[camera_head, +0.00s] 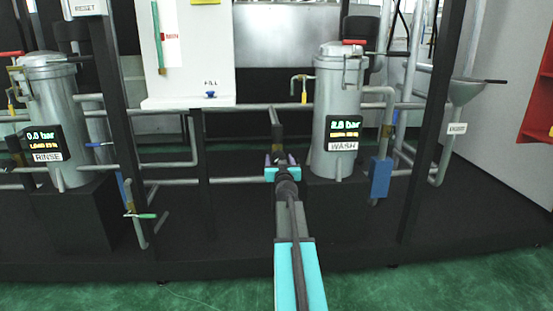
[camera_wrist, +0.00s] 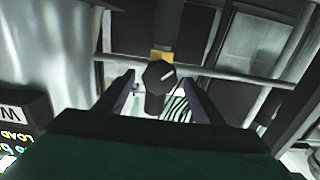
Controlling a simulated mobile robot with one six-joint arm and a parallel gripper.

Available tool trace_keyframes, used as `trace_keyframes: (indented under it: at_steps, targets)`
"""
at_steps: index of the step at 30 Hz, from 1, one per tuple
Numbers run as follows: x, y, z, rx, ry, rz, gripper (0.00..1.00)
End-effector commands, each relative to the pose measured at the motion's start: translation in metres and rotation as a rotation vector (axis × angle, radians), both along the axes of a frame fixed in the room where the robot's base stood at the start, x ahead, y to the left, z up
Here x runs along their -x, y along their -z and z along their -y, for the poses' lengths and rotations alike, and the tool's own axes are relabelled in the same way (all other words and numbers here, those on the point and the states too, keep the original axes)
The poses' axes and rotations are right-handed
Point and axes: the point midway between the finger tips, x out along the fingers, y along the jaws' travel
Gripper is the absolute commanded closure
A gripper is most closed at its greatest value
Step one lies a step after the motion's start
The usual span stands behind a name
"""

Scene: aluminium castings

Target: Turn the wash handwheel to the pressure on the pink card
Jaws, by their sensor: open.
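My gripper (camera_head: 280,159) is open, at the end of my arm, to the left of the WASH vessel (camera_head: 337,105). In the wrist view a dark faceted knob (camera_wrist: 157,76) with a white mark lies between the two spread fingers, with a gap visible on each side. It looks like the wash handwheel, and the gripper mostly hides it in the head view. The WASH display (camera_head: 345,131) shows a green bar reading that looks like 2.8, with a yellow line below. I cannot make out a pink card in either view.
The RINSE vessel (camera_head: 50,115) with its own display stands at the left. Grey pipes (camera_head: 235,181) run behind my gripper. A blue box (camera_head: 380,177) hangs right of the WASH vessel. Dark uprights (camera_head: 432,120) flank the area. The green floor in front is clear.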

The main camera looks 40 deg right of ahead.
Motion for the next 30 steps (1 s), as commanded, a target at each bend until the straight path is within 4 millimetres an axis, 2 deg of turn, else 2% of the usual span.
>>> trace_keyframes:
  at_steps: [10,25,30]
  targets:
    - [-0.020,0.000,0.017,0.000,0.000,0.000,0.38]
    - [-0.024,0.000,0.020,0.000,0.000,0.000,0.38]
    - [-0.024,0.000,0.020,0.000,-0.001,0.000,0.66]
